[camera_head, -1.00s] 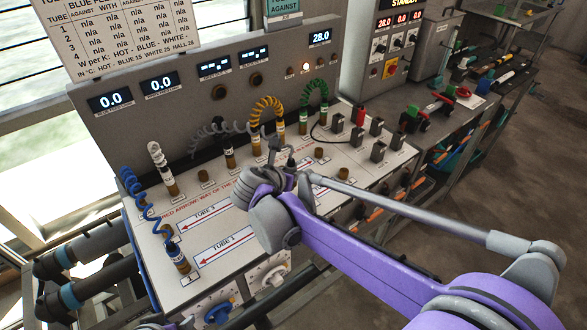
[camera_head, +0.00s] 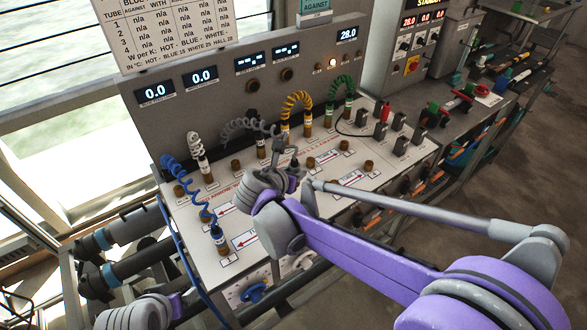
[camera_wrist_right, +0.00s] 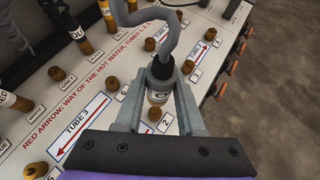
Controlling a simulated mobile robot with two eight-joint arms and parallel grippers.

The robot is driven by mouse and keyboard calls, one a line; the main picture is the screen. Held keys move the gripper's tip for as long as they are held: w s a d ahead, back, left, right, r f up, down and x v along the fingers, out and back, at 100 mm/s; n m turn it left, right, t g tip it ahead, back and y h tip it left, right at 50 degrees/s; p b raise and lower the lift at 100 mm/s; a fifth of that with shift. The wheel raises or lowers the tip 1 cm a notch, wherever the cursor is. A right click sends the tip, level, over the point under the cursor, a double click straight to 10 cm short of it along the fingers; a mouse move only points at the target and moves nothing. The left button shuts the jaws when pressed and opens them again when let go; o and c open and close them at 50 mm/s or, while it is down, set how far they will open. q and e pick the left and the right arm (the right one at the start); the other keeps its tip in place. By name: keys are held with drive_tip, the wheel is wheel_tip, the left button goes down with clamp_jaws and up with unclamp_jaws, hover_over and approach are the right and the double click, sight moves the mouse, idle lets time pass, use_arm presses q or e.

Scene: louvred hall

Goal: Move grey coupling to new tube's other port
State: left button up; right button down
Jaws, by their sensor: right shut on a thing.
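The grey coupling (camera_wrist_right: 160,70), with a dark collar and a pale lettered band, is held upright between the fingers of my right gripper (camera_wrist_right: 158,100). A grey hose (camera_wrist_right: 188,28) rises from its top. In the head view my right gripper (camera_head: 284,160) is over the sloping port board (camera_head: 225,275). The grey coiled hose (camera_head: 248,126) shows behind it. In the wrist view a brass port (camera_wrist_right: 154,114) shows below the coupling, near label 2; I cannot tell whether they touch. My left wrist (camera_head: 138,312) shows at the bottom left; its jaws are not clear.
A blue coil (camera_head: 184,180), a white coil (camera_head: 195,148), a yellow coil (camera_head: 296,100) and a green coil (camera_head: 341,86) stand on the board. Free brass ports, such as one at the right (camera_head: 369,166), surround my gripper. A display panel (camera_head: 190,110) rises behind.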

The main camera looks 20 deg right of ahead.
wheel_tip(320, 180, down, 6)
drive_tip(key=shift+s+f+b, duration=0.1)
drive_tip(key=shift+b, duration=1)
drive_tip(key=shift+r, duration=0.2)
drive_tip(key=shift+f, duration=0.4)
use_arm(q)
drive_tip(key=shift+g, duration=0.3)
drive_tip(key=f, duration=0.1)
drive_tip(key=s+f, duration=0.1)
drive_tip(key=f, duration=0.1)
drive_tip(key=s+f, duration=0.1)
drive_tip(key=shift+s+f, duration=0.25)
drive_tip(key=shift+f, duration=0.1)
drive_tip(key=shift+f+b, duration=0.15)
drive_tip(key=shift+b, duration=0.2)
use_arm(e)
drive_tip(key=shift+f, duration=0.1)
use_arm(q)
drive_tip(key=shift+s+f, duration=0.15)
drive_tip(key=shift+f, duration=0.05)
use_arm(e)
drive_tip(key=shift+f, duration=0.1)
